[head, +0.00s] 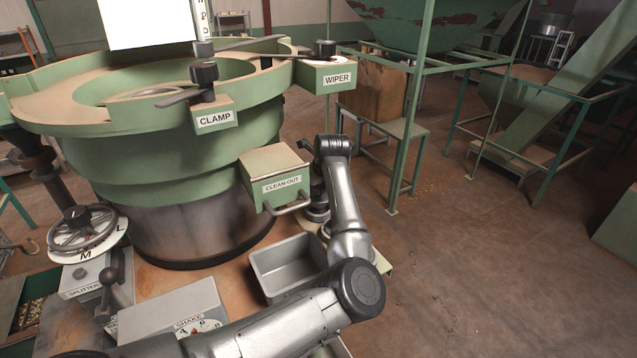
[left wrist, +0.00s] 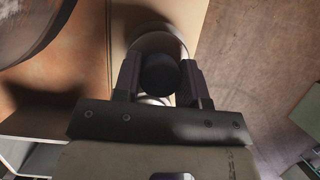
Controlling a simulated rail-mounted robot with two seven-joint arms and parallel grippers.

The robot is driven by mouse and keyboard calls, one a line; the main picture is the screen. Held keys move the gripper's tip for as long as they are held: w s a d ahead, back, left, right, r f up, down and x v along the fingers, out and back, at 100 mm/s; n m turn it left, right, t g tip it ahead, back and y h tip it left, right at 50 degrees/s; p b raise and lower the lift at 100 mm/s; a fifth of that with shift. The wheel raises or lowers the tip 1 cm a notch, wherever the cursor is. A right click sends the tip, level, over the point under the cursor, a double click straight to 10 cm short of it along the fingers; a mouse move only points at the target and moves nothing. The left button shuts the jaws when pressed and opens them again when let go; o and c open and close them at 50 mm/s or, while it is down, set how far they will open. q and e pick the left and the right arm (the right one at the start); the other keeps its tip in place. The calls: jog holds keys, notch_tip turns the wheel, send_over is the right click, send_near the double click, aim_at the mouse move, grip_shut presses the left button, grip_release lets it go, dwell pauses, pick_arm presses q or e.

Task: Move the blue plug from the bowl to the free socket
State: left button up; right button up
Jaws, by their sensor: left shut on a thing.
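My left gripper (head: 316,196) points down beside the clean-out box in the head view, partly hidden by it and by my own arm. In the left wrist view its two fingers (left wrist: 159,85) are closed on the sides of a dark, round-topped thing (left wrist: 159,72), which looks like the plug; its blue colour is hard to make out in the shadow. A pale round rim (left wrist: 157,40) shows behind and below it; I cannot tell whether it is the bowl or a socket. I cannot tell whether the held thing touches it. My right gripper is not in view.
The green clean-out box (head: 275,172) with its handle stands close left of my gripper. A grey metal bin (head: 262,272) is below it. The big green hopper bowl (head: 170,150) fills the left. A shake box (head: 175,308) and splitter wheel (head: 83,230) are nearer. The floor at right is open.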

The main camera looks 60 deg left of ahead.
aim_at(320, 193)
pick_arm(q)
jog(key=shift+f+b, duration=0.3)
jog(key=shift+f, duration=0.85)
jog(key=shift+b, duration=0.35)
dwell(0.3)
jog(key=shift+b, duration=0.4)
dwell(0.5)
jog(key=shift+f+b, duration=0.55)
jog(key=shift+f, duration=0.1)
jog(key=o, duration=0.8)
jog(key=shift+r, duration=0.1)
jog(key=shift+c, duration=0.2)
jog(key=shift+d, duration=0.1)
